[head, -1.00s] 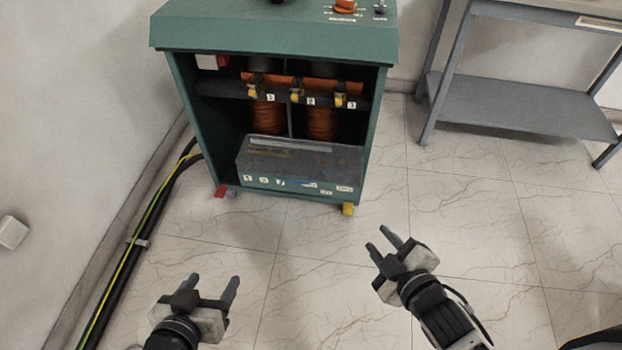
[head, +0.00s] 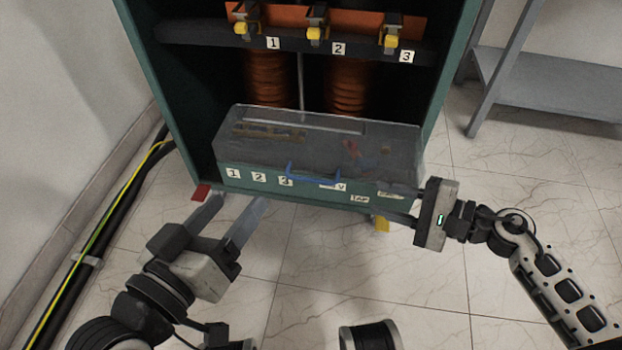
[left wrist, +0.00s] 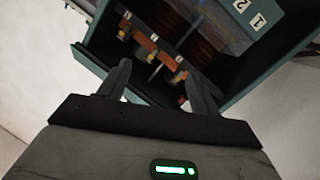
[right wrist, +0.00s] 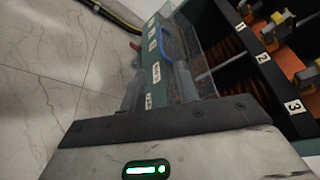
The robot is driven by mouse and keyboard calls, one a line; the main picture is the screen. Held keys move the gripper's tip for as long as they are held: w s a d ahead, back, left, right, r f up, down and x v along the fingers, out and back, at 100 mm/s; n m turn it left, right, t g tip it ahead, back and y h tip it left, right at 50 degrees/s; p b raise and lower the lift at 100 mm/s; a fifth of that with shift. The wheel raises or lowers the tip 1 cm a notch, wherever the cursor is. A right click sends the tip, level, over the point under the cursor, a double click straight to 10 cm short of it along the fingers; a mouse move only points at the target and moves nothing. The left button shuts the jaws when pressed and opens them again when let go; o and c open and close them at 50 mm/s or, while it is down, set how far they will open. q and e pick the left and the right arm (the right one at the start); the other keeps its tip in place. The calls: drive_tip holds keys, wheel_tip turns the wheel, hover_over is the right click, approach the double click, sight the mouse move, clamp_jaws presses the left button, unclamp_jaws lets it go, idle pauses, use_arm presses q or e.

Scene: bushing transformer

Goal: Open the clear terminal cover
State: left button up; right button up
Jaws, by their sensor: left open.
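The clear terminal cover (head: 300,150) sits closed over a green terminal box low in the front of the transformer cabinet. A blue handle (head: 313,174) is on its front edge; the handle also shows in the right wrist view (right wrist: 165,42). My right gripper (head: 398,204) is at the box's right front corner, its fingers pointing left, spread apart and with nothing seen held. Whether a finger touches the box I cannot tell. My left gripper (head: 235,215) is open and empty, in front of and below the box's left part, fingers pointing toward the cabinet.
The green cabinet (head: 452,85) frames the box on both sides. Orange coils and numbered yellow terminals (head: 317,33) are above it. Black and yellow cables (head: 110,225) run along the left wall. A grey shelf (head: 550,90) stands at the right.

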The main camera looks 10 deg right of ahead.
sight(319, 182)
drive_tip(key=x, duration=0.7)
drive_tip(key=b+x, duration=0.1)
drive_tip(key=x, duration=0.7)
drive_tip(key=shift+a+r, duration=0.2)
drive_tip(key=shift+a, duration=0.05)
clamp_jaws()
